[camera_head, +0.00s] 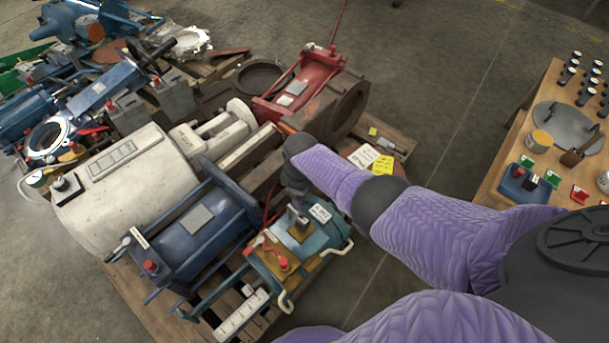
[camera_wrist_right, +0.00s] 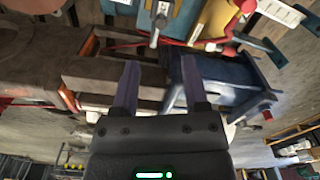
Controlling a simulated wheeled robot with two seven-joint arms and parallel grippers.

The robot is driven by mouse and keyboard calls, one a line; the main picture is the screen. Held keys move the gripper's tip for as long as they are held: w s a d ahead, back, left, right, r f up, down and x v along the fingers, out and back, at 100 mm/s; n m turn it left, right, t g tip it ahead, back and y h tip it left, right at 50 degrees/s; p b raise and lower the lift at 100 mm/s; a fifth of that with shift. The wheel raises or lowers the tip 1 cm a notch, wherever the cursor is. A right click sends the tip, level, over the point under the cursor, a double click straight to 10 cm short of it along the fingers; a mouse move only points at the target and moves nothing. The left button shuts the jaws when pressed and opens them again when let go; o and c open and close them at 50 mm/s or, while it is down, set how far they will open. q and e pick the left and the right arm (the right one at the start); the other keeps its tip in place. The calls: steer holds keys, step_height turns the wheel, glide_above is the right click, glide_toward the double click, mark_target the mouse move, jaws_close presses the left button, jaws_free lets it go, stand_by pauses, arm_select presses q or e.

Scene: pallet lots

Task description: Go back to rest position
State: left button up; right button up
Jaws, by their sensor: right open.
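My right arm in its purple quilted sleeve reaches left across the head view, over the edge of the loaded pallet (camera_head: 122,278). Its dark wrist hangs above a teal machine part (camera_head: 322,238), beside a blue cylinder unit (camera_head: 200,217). In the right wrist view my right gripper (camera_wrist_right: 160,82) has its two fingers spread, with nothing held between them. Dark beams and a blue part (camera_wrist_right: 232,82) lie beyond the fingers. Whether the fingertips touch anything is unclear. My left gripper is not in view.
A large white cylinder (camera_head: 130,185) and a red frame part (camera_head: 300,85) crowd the pallet. More blue machinery (camera_head: 100,85) lies behind at left. A wooden table (camera_head: 505,160) with small items stands at right. Concrete floor (camera_head: 440,90) between them is clear.

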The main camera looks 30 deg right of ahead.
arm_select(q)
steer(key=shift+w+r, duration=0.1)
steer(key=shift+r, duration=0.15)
arm_select(e)
steer(key=shift+r, duration=0.4)
